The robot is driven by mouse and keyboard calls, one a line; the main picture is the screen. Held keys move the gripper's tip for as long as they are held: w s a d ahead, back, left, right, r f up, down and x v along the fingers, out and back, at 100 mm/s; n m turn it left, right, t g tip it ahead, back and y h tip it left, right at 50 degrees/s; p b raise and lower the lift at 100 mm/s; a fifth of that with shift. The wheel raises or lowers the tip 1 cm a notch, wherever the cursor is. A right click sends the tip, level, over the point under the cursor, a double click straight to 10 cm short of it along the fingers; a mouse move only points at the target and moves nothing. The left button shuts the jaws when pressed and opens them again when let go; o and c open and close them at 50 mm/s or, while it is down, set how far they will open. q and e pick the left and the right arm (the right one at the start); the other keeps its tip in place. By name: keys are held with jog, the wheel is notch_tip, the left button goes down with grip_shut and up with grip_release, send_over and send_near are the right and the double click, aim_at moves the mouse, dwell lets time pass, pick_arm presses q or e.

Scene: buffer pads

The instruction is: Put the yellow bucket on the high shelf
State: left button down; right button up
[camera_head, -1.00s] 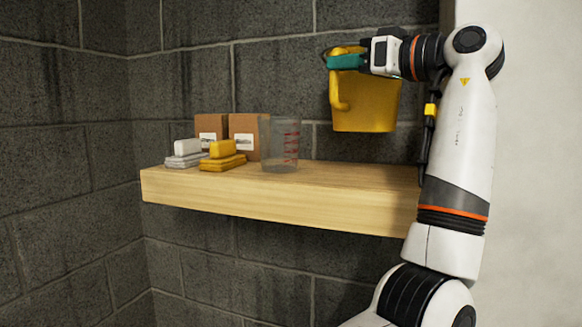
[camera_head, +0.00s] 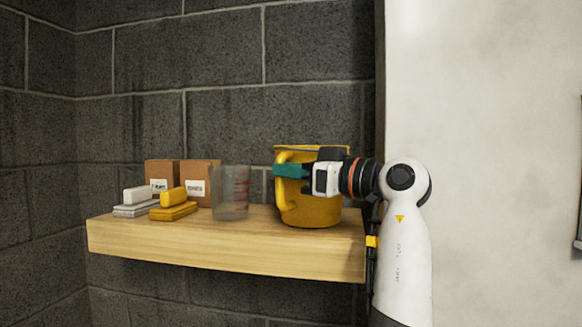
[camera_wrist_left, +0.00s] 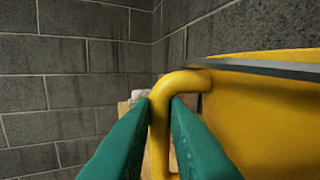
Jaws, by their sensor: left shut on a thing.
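The yellow bucket (camera_head: 310,213) is upright over the right part of the wooden shelf (camera_head: 220,249). Its base appears to be at the shelf's top surface; I cannot tell for certain whether it bears its weight there. My left gripper (camera_head: 289,171) is shut on the bucket's handle, with teal fingers. In the left wrist view, the fingers (camera_wrist_left: 160,110) pinch the yellow handle from both sides, and the bucket's body (camera_wrist_left: 275,115) fills the right side. My right gripper is not in view.
A clear measuring cup (camera_head: 230,195) stands left of the bucket with a small gap. Farther left are two brown boxes (camera_head: 200,181), yellow blocks (camera_head: 174,207) and white-grey blocks (camera_head: 134,203). A dark block wall (camera_head: 150,60) is behind; a pale wall (camera_head: 480,120) is to the right.

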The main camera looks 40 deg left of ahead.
pick_arm(q)
jog(key=c, duration=1.8)
grip_release()
jog(key=shift+a+f, duration=0.15)
jog(key=o, duration=0.4)
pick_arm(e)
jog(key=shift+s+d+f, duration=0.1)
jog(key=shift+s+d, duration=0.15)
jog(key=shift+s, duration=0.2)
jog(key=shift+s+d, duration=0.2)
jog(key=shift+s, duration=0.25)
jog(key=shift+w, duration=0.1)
